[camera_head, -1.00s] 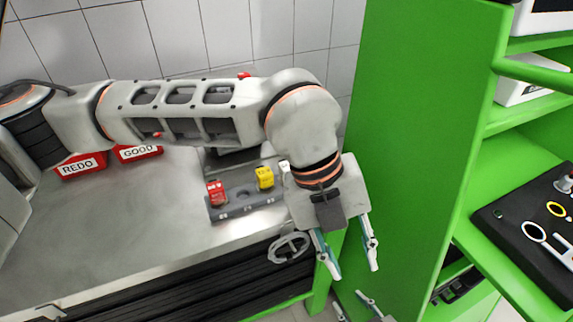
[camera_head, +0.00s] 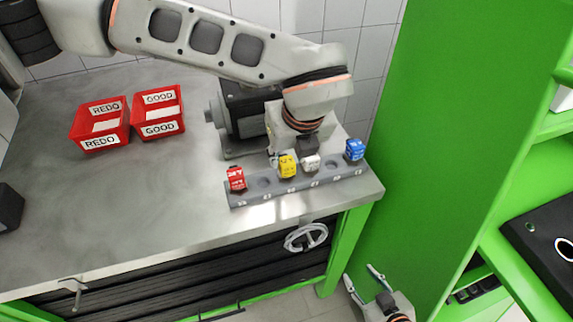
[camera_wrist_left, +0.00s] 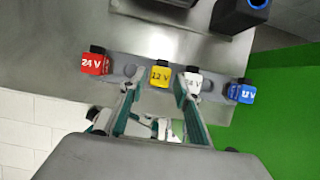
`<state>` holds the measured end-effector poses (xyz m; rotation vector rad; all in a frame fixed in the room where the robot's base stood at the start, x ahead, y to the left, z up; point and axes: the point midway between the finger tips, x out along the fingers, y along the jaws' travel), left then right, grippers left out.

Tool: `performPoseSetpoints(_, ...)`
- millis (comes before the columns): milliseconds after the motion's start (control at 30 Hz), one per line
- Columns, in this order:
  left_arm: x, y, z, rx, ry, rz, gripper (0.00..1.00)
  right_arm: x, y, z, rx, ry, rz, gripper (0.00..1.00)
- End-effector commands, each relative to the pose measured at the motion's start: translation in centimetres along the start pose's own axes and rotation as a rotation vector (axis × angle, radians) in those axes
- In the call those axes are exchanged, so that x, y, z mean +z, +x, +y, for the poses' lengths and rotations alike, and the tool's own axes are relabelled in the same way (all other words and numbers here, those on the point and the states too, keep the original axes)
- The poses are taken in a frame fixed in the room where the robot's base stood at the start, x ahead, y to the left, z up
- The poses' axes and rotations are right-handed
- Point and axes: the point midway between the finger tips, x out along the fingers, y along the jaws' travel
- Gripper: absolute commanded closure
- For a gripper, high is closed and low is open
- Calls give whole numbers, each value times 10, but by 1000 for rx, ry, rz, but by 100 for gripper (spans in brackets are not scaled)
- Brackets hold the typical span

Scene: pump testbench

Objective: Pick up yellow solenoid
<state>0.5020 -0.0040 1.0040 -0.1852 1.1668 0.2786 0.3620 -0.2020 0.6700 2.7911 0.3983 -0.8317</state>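The yellow solenoid (camera_head: 287,167) stands in the grey rack (camera_head: 339,180) on the bench, between the red solenoid (camera_head: 237,178) and the white solenoid (camera_head: 310,162). It also shows in the left wrist view (camera_wrist_left: 160,76), marked 12 V. My left gripper (camera_wrist_left: 157,86) is open, its fingertips on either side of the yellow solenoid in that view. Its right fingertip overlaps the edge of the white solenoid; I cannot tell whether they touch. In the head view the arm and solenoids partly hide the fingers. My right gripper (camera_head: 361,276) is open and empty, low beside the green cabinet.
The blue solenoid (camera_head: 354,149) stands at the rack's right end. A dark pump motor (camera_head: 243,112) is behind the rack. Red REDO (camera_head: 99,125) and GOOD (camera_head: 158,112) bins sit at the back left. The green cabinet wall (camera_head: 440,130) is right; the bench's left middle is clear.

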Motion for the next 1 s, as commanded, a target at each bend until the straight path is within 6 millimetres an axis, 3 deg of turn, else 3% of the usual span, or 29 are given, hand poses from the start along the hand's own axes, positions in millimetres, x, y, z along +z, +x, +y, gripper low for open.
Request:
performPoseSetpoints(200, 0, 20, 0, -1, 1, 1, 68, -5, -2, 1, 0, 0, 2, 60)
performPoseSetpoints(433, -1, 21, 0, -1, 2, 1, 68, -5, -2, 0, 0, 0, 2, 60)
performPoseSetpoints(533, -1, 21, 0, -1, 2, 1, 92, -5, -2, 1, 0, 0, 2, 60)
performPoseSetpoints(1000, 2, 16, -1, -2, 0, -1, 92, -4, -2, 1, 1, 0, 3, 60)
